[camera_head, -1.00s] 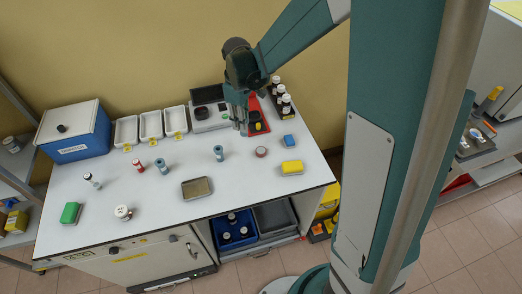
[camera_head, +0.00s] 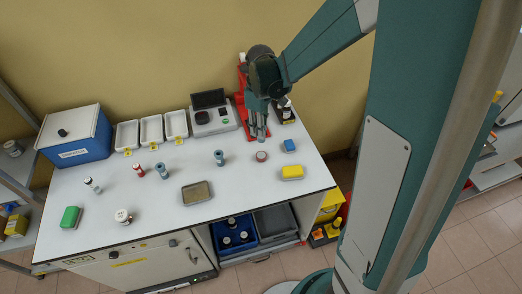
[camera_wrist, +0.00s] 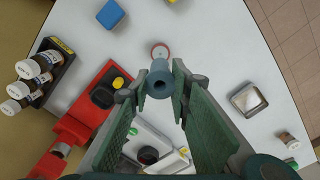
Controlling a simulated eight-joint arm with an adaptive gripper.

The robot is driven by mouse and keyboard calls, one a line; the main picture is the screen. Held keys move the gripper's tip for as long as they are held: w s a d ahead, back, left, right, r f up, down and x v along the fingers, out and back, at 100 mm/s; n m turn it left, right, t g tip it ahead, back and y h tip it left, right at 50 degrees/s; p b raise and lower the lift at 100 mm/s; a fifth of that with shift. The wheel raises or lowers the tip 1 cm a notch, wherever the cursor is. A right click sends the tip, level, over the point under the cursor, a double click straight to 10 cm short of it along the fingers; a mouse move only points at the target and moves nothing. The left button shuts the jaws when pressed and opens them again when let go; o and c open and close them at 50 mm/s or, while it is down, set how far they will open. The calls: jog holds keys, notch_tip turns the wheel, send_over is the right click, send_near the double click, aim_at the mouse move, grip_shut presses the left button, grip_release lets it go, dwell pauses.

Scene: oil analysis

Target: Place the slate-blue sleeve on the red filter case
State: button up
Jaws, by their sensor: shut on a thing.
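My gripper (camera_wrist: 157,88) is shut on a slate-blue sleeve (camera_wrist: 160,75), a hollow cylinder with its open end toward the wrist camera. In the head view my gripper (camera_head: 259,136) is above the back right of the white table. The red filter case (camera_wrist: 88,112) lies left of the sleeve in the wrist view, with a gap between them. It has a black round part and a yellow knob (camera_wrist: 118,83). In the head view the red case (camera_head: 240,104) is mostly hidden behind my gripper. Two similar blue-grey pieces (camera_head: 219,158) (camera_head: 160,170) stand on the table.
A grey instrument (camera_head: 213,121) stands left of the case. A rack of brown bottles (camera_wrist: 38,76) is on its other side. A round disc (camera_head: 261,156), a blue block (camera_head: 289,145), a yellow block (camera_head: 292,172) and a metal tray (camera_head: 196,193) lie nearer the front.

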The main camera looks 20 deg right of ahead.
jog(key=shift+f, duration=2.7)
jog(key=shift+f, duration=0.1)
jog(key=shift+f, duration=2)
jog(key=shift+f, duration=0.15)
jog(key=o, duration=0.8)
jog(key=shift+o, duration=0.2)
jog(key=shift+r, duration=6.2)
